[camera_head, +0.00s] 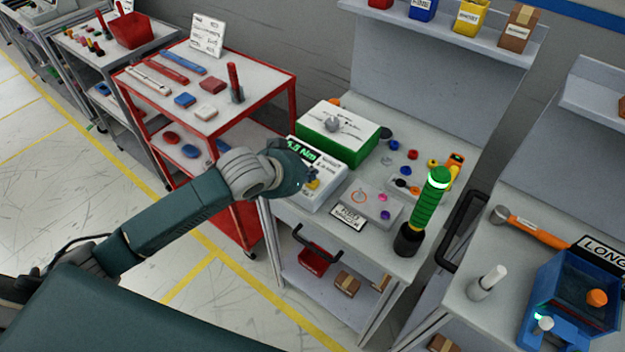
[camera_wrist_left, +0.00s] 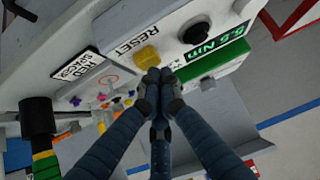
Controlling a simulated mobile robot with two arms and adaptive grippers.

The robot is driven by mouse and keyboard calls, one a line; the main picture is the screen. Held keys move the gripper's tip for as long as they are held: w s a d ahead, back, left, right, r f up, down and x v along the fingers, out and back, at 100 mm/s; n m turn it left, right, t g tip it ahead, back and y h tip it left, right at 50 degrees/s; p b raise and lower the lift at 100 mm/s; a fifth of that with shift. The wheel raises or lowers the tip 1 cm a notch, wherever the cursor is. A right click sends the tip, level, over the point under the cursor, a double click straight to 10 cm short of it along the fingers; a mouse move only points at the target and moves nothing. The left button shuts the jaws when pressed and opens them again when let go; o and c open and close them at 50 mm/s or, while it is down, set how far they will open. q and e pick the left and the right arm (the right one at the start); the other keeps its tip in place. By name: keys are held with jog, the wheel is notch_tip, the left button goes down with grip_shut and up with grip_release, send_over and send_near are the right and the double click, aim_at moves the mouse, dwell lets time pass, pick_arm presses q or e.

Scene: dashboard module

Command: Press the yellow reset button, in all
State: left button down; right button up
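The yellow reset button (camera_wrist_left: 146,58) sits on a white panel beside the printed word RESET. In the head view the yellow button (camera_head: 313,184) shows just right of my left gripper (camera_head: 304,180). In the left wrist view my left gripper (camera_wrist_left: 161,80) has its fingertips drawn together with nothing between them. The tips are right at the button's edge; I cannot tell whether they touch it. The white unit (camera_head: 325,195) carrying the button has a display with green Nm digits (camera_wrist_left: 217,45) and a dark round knob (camera_wrist_left: 195,33). My right gripper is not in view.
A green box with a dial (camera_head: 355,140) stands behind the unit. A grey box with small buttons (camera_head: 372,196) and a green-lit stack light (camera_head: 431,205) stand to its right. A red cart (camera_head: 280,78) is to the left. A shelf (camera_head: 480,43) overhangs the back.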

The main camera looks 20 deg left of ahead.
pick_arm(q)
jog(key=shift+f, duration=0.5)
dwell(0.5)
jog(key=shift+r+p, duration=0.95)
jog(key=shift+p, duration=0.15)
notch_tip(320, 180, up, 5)
jog(key=p, duration=0.6)
jog(key=shift+r, duration=0.1)
